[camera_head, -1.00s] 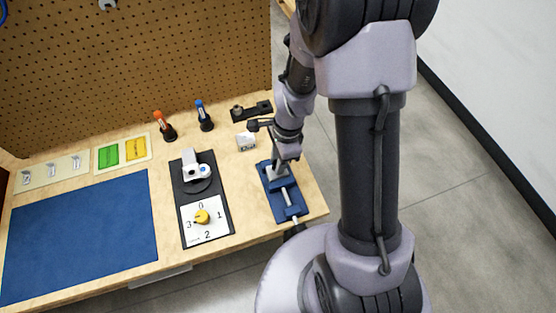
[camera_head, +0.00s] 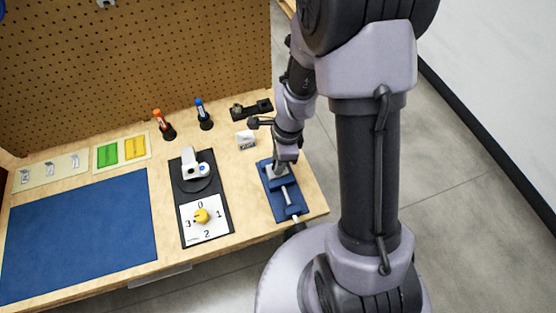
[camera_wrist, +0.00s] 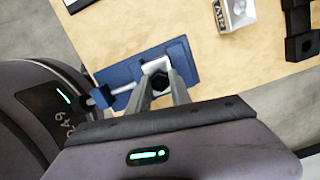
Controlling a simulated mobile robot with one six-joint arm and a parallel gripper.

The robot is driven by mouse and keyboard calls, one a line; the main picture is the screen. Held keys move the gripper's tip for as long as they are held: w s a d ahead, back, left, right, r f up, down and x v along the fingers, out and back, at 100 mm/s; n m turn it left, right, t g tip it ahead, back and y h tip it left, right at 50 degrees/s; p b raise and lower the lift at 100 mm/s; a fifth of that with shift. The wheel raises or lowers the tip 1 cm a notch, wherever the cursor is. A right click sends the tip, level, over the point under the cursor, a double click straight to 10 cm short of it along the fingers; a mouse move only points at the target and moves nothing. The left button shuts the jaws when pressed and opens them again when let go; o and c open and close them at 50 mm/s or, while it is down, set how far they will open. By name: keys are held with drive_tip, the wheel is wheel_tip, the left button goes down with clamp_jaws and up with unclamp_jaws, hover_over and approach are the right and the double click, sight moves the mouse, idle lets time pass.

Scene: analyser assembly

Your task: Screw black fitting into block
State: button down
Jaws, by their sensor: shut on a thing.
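The blue vise (camera_head: 293,209) stands at the right end of the bench and also shows in the wrist view (camera_wrist: 182,55). A pale grey block (camera_wrist: 155,64) sits between its jaws. My gripper (camera_wrist: 160,84) points down at the block, its two fingers shut on the small black fitting (camera_wrist: 160,80). The fitting is at the block's top face. How deep it sits in the block cannot be told. In the head view my gripper (camera_head: 279,168) is over the vise and hides the fitting.
A white labelled cube (camera_head: 246,141) and a black bracket (camera_head: 252,111) lie behind the vise. A dark plate with a white device and yellow dial (camera_head: 202,216) lies to its left. Orange (camera_head: 163,125) and blue (camera_head: 203,114) bottles stand farther back. The bench's right edge is close.

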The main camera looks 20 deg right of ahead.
drive_tip(key=shift+m, duration=1.1)
drive_tip(key=m, duration=0.1)
drive_tip(key=m+p, duration=0.1)
drive_tip(key=m, duration=0.1)
drive_tip(key=shift+s+r+t, duration=0.1)
drive_tip(key=shift+r+t, duration=0.1)
drive_tip(key=shift+t, duration=0.2)
drive_tip(key=shift+f+m, duration=0.15)
drive_tip(key=shift+m, duration=0.35)
drive_tip(key=shift+p, duration=0.3)
drive_tip(key=shift+m+h+p, duration=0.3)
drive_tip(key=shift+m+p, duration=0.1)
drive_tip(key=shift+m, duration=0.4)
drive_tip(key=shift+m+p, duration=0.3)
drive_tip(key=shift+m, duration=0.5)
drive_tip(key=shift+m+t, duration=0.3)
drive_tip(key=shift+m, duration=0.1)
